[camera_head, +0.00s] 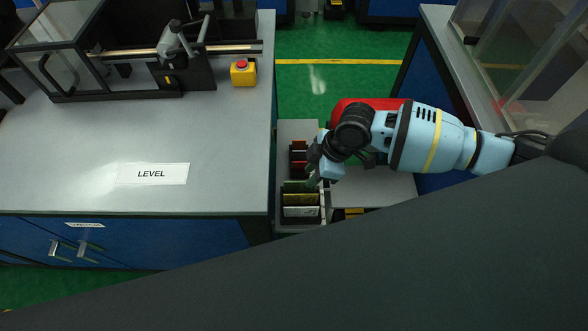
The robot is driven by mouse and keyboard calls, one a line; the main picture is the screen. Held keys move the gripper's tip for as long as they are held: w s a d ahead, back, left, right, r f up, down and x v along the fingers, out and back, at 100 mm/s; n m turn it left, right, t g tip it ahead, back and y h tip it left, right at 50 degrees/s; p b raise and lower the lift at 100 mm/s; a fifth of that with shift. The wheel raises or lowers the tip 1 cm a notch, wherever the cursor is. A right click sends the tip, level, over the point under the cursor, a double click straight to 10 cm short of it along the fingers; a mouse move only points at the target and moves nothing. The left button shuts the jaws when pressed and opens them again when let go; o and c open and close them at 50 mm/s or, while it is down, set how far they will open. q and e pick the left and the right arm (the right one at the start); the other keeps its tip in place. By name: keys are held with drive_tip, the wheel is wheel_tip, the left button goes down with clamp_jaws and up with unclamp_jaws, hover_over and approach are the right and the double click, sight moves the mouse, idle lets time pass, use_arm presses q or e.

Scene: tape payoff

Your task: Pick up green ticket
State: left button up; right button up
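A green ticket (297,187) stands in a dark holder on the narrow grey cart, behind a yellow ticket (300,199) and a white ticket (300,211). My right arm comes in from the right, and its gripper (314,179) points down at the right end of the green ticket. The fingertips are small and partly hidden by the wrist, so I cannot tell whether they touch the ticket or are open. My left gripper is not in view.
Orange and red pieces (298,158) stand in another holder farther back. A grey workbench (110,195) with a LEVEL label (152,174) and a yellow box with a red button (243,72) is at left. A red object (362,104) lies behind my arm.

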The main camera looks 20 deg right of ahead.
sight(298, 185)
drive_tip(key=shift+s+a+f, duration=0.2)
drive_tip(key=shift+s+f, duration=0.1)
drive_tip(key=shift+x, duration=0.9)
drive_tip(key=shift+w, duration=0.2)
drive_tip(key=x, duration=0.5)
drive_tip(key=shift+w+a+b, duration=0.25)
drive_tip(key=shift+a+b, duration=0.05)
drive_tip(key=shift+a, duration=0.05)
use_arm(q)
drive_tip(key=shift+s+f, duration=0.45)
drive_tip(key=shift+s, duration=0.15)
use_arm(e)
drive_tip(key=shift+r, duration=0.1)
